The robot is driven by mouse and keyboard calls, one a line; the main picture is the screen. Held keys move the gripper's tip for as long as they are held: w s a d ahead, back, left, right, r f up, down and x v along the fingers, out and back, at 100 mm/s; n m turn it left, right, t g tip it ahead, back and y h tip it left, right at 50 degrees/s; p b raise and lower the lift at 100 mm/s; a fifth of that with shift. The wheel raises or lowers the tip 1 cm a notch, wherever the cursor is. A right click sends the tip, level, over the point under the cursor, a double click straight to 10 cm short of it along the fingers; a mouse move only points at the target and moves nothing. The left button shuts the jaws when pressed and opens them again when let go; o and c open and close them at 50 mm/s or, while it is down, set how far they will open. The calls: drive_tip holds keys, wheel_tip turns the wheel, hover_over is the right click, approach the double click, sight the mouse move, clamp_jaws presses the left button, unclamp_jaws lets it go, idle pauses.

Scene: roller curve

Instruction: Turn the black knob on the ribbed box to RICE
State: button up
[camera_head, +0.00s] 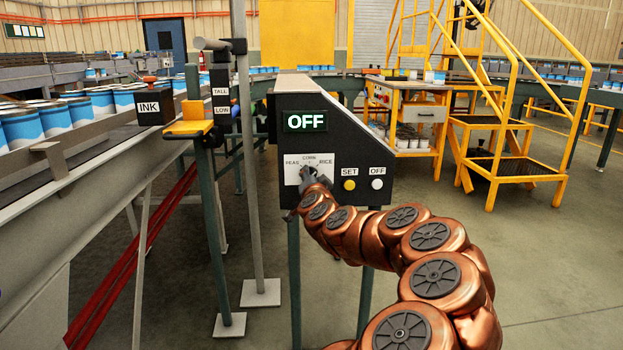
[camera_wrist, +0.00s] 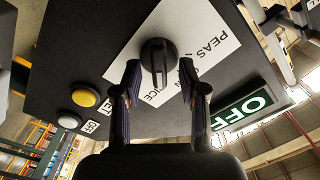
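The box (camera_head: 352,139) has a black front with a lit green OFF sign (camera_head: 306,121) and a white dial plate (camera_head: 296,164) marked PEAS, CORN and RICE. The black knob (camera_wrist: 158,54) sits on that plate in the wrist view, its raised bar running roughly up and down the picture. Which label it points at I cannot tell. In the head view my gripper mostly hides the knob. My gripper (camera_wrist: 159,66) is open, one finger on each side of the knob, with gaps showing at both sides. The fingers partly cover the CORN and RICE labels.
A yellow SET button (camera_head: 349,185) and a white OFF button (camera_head: 377,184) are right of the dial. A post with TALL and LOW labels (camera_head: 220,92) stands left of the box. An INK box (camera_head: 154,105) sits by the can conveyor (camera_head: 75,160). Yellow stairs (camera_head: 497,160) stand at right.

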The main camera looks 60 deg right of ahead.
drive_tip(key=v, duration=0.7)
drive_tip(key=shift+s, duration=0.15)
idle(0.4)
drive_tip(key=shift+a, duration=0.15)
idle(0.4)
